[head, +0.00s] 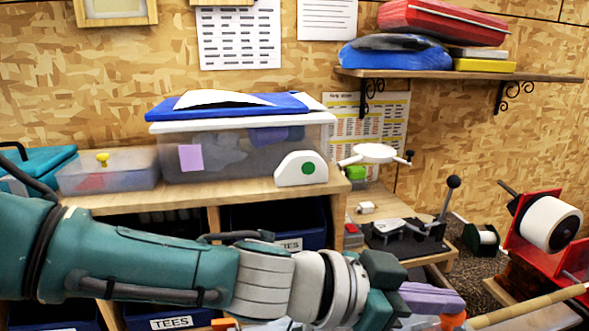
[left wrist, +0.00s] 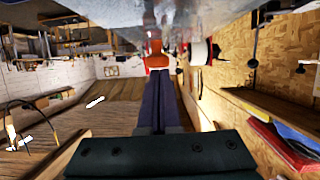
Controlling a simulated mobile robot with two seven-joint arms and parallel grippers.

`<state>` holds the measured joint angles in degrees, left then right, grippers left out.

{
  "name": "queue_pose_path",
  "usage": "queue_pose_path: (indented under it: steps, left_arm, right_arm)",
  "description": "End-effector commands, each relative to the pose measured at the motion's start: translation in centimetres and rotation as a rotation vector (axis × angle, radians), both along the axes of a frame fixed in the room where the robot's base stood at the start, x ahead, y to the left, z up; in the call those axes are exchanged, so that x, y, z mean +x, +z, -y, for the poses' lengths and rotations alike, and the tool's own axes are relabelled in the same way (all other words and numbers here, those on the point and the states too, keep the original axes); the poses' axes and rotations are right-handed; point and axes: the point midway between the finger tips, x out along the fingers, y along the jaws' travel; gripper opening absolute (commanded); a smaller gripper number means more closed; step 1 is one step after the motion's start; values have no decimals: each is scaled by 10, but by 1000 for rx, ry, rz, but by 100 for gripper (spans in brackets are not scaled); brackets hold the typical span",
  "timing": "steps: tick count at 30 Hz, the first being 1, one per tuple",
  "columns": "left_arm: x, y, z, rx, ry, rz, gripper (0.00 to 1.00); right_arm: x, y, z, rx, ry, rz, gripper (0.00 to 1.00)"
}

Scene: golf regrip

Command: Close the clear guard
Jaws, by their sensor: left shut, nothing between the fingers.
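My left arm crosses the head view from the left. My left gripper (head: 452,318) has purple fingers with orange tips, at the lower middle right. In the left wrist view the fingers (left wrist: 158,62) lie together, shut with nothing between them. A glassy, see-through grey surface (left wrist: 185,20) spans the top of the left wrist view, just beyond the fingertips. It may be the clear guard, but I cannot tell for sure, nor whether the tips touch it. I cannot make out the guard in the head view, where my arm and the lower edge hide much. My right gripper is not in view.
A wooden shelf unit (head: 190,197) bears a clear bin (head: 240,160) with a blue lid. A wooden rod (head: 530,307) lies at lower right.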

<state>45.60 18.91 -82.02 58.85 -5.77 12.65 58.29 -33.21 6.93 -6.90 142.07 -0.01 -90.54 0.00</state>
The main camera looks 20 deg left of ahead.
Motion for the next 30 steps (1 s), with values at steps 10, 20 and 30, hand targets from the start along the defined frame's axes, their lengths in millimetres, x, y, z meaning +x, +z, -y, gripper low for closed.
queue_pose_path:
  steps: [10, 20, 30]
  left_arm:
    - [0, 0, 0, 0, 0, 0, 0]
    - [-3, 31, -3, 0, 4, -1, 0]
    - [-21, 68, -33, 1, 7, 1, 0]
  right_arm:
    - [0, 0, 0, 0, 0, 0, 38]
    - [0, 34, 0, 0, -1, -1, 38]
    - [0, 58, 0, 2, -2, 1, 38]
